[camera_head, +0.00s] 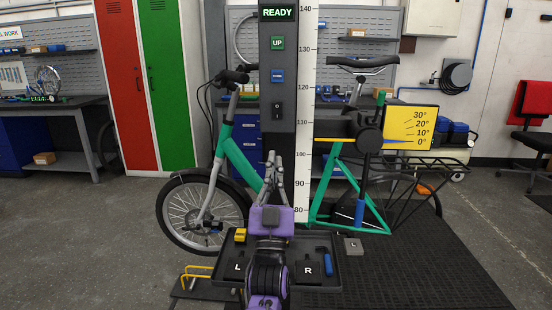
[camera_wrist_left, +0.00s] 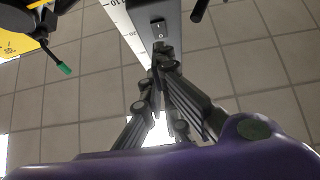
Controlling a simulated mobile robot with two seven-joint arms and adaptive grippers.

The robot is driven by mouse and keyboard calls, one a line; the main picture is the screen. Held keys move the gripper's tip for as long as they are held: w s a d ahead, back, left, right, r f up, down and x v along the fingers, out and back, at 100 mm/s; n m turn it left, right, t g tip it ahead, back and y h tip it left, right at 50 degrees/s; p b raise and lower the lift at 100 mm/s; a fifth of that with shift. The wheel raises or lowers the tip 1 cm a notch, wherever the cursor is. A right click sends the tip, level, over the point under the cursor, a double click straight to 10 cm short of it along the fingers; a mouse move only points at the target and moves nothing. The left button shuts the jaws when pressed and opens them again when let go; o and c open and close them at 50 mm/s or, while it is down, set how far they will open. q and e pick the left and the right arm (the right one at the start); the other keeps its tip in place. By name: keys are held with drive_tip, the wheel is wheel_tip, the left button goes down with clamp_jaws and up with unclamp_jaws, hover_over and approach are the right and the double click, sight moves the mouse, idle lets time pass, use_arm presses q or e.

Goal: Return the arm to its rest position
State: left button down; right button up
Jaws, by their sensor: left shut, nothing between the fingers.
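My left gripper (camera_head: 273,157) is in the middle of the head view, on a purple and black arm. It points upward in front of the dark control column (camera_head: 277,75). Its fingers are shut with nothing between them. In the left wrist view the grey fingers (camera_wrist_left: 161,60) come together just below the column's rocker switch (camera_wrist_left: 158,27). I cannot tell whether they touch the column. My right gripper is not in view.
A black tray (camera_head: 320,240) marked L and R lies low around my arm, with a blue-handled tool (camera_head: 327,262). A green cargo bike (camera_head: 243,160) stands behind the column. A white height scale (camera_head: 305,120) and yellow angle plate (camera_head: 410,125) are right of the gripper.

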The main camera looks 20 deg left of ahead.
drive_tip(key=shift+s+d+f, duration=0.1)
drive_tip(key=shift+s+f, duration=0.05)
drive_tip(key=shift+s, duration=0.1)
